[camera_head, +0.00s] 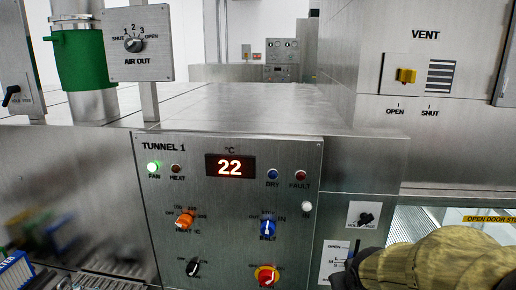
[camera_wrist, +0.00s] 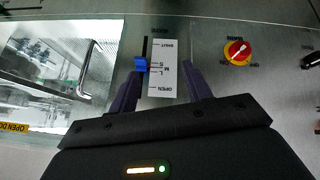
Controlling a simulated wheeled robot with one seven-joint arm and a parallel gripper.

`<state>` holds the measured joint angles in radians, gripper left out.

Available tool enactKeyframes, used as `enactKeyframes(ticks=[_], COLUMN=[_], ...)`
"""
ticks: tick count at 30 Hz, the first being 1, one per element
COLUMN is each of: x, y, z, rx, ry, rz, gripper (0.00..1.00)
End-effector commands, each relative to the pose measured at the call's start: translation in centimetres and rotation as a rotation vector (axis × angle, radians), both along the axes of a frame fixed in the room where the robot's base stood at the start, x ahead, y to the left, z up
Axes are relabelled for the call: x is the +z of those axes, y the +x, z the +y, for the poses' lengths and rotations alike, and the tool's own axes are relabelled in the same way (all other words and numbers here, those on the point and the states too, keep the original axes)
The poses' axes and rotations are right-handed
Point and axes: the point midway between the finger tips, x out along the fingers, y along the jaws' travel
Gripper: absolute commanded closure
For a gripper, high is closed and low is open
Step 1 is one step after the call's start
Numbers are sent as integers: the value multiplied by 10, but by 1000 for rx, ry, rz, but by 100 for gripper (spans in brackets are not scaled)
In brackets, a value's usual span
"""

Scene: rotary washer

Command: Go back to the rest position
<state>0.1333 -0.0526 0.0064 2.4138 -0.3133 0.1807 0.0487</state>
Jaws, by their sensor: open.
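My gripper (camera_wrist: 158,82) shows in the wrist view with its two dark fingers apart and nothing between them that it grips. The fingers point at a white scale plate (camera_wrist: 162,68) marked SHUT, S, M, L and OPEN. A blue slider knob (camera_wrist: 141,64) sits beside the scale, close to the left fingertip; I cannot tell whether they touch. In the head view my arm, in a khaki cover, reaches in at the lower right. The scale plate (camera_head: 333,262) is partly in view there, and the gripper's fingers are not clearly visible.
The Tunnel 1 panel (camera_head: 228,270) stands left of my arm, with several knobs and a display reading 22. A red and yellow knob (camera_wrist: 237,52) is right of the gripper. A glass door with a handle (camera_wrist: 88,68) is at the left. A vent panel (camera_head: 425,75) is above.

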Motion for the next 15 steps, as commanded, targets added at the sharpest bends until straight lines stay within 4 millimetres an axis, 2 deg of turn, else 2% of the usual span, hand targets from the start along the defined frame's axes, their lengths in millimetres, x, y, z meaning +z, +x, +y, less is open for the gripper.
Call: enactKeyframes(ticks=[1, 3, 7, 10, 15], x=[-22, -46, -72, -78, -78], y=[-18, -43, -79, -89, -89], z=[15, 32, 54, 60, 60], rx=[-13, -39, -77, -89, -91], ry=[42, 95, 161, 179, 181], rz=[81, 186, 321, 359, 361], gripper=[51, 51, 51, 51, 51])
